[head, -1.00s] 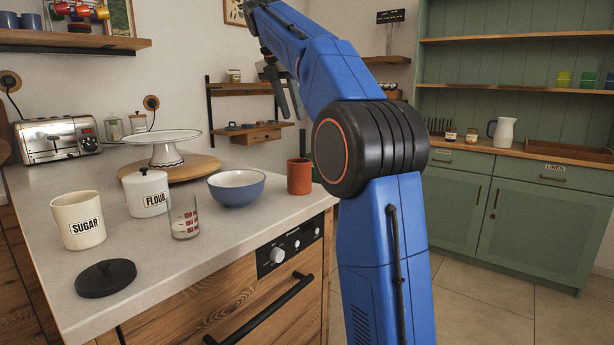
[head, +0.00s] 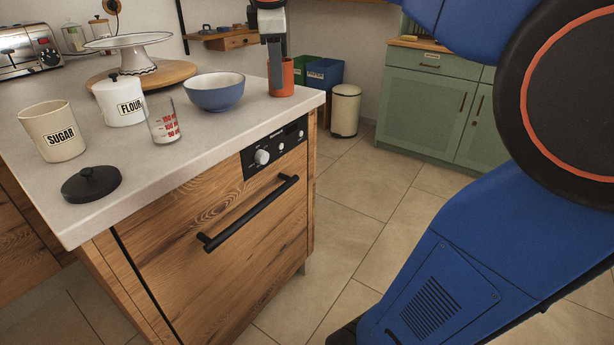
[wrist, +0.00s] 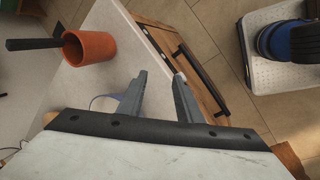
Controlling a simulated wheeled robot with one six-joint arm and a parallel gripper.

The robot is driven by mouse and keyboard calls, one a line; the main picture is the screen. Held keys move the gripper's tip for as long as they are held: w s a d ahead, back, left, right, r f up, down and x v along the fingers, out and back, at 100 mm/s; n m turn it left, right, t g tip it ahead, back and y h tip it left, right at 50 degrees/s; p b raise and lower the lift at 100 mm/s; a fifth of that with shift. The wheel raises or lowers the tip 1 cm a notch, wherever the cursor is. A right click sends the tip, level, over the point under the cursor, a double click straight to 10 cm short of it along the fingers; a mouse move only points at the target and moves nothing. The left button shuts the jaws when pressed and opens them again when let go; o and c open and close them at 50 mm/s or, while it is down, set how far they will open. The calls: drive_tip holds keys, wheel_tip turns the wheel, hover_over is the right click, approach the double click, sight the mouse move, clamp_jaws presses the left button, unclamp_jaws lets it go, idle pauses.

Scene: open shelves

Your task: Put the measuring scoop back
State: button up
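My gripper (wrist: 158,88) is open and empty in the wrist view, its two grey fingers apart above the counter's edge. In the head view it hangs in front of the terracotta cup and hides part of it. The terracotta cup (wrist: 92,47) is to the left of the fingers in the wrist view; it also shows in the head view (head: 288,78). The sugar canister (head: 52,131) stands open on the counter (head: 170,175).
A black lid (head: 91,184), a measuring glass (head: 162,120), the flour canister (head: 120,100) and a blue bowl (head: 214,92) stand on the counter. A cake stand (head: 130,42) is behind. Bins stand beyond the counter's end. The front of the counter has free room.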

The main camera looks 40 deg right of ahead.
drive_tip(key=s+a+f+m, duration=0.2)
drive_tip(key=s+f+m, duration=0.2)
drive_tip(key=s+f, duration=0.3)
drive_tip(key=s+a+f+m+t+y, duration=0.1)
drive_tip(key=s+a+f+m, duration=0.1)
drive_tip(key=s+f+m, duration=0.2)
drive_tip(key=s+a+f+m+y, duration=0.1)
drive_tip(key=s+a+f+m, duration=0.2)
drive_tip(key=s+f, duration=0.7)
wheel_tip(320, 180, down, 7)
drive_tip(key=shift+s+r+m, duration=0.1)
drive_tip(key=shift+s+m, duration=0.25)
drive_tip(key=shift+m, duration=0.25)
